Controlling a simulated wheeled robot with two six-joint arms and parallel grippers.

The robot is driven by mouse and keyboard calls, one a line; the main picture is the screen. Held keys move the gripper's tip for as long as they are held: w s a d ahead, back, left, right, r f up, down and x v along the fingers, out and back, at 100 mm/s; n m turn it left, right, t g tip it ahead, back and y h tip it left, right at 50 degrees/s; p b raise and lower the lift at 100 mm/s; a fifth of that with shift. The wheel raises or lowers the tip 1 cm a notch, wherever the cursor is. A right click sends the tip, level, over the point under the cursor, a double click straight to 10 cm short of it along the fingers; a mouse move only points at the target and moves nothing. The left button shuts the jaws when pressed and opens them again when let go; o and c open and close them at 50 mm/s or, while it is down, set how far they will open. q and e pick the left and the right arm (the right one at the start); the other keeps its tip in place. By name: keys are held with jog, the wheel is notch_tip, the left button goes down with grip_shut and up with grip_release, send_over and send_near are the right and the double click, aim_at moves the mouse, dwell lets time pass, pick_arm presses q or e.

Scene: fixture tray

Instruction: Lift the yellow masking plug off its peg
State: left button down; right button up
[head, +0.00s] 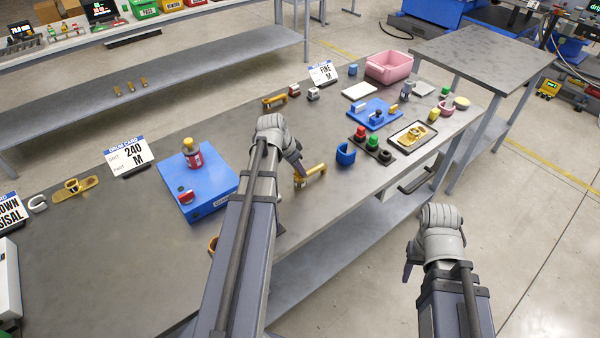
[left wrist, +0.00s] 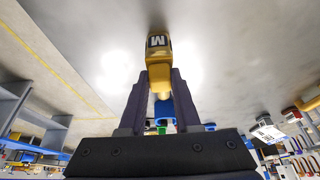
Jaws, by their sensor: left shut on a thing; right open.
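My left gripper (head: 299,172) is over the near edge of the bench, shut on a yellow piece (head: 316,171). A black base (head: 396,153) carries red (head: 360,133), green (head: 373,142) and black parts. My right gripper (head: 408,271) is open and empty, off the bench over the floor.
A blue cup (head: 345,154) stands close right of my left gripper. Beyond are a blue fixture (head: 364,117), a framed tray (head: 394,136) with a yellow part, and a pink bin (head: 389,67). A blue box (head: 205,200) is to the left. Bare bench lies between.

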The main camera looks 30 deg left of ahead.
pick_arm(q)
jog(key=shift+r, duration=0.1)
dwell(0.4)
notch_tip(320, 180, up, 10)
jog(key=p, duration=1)
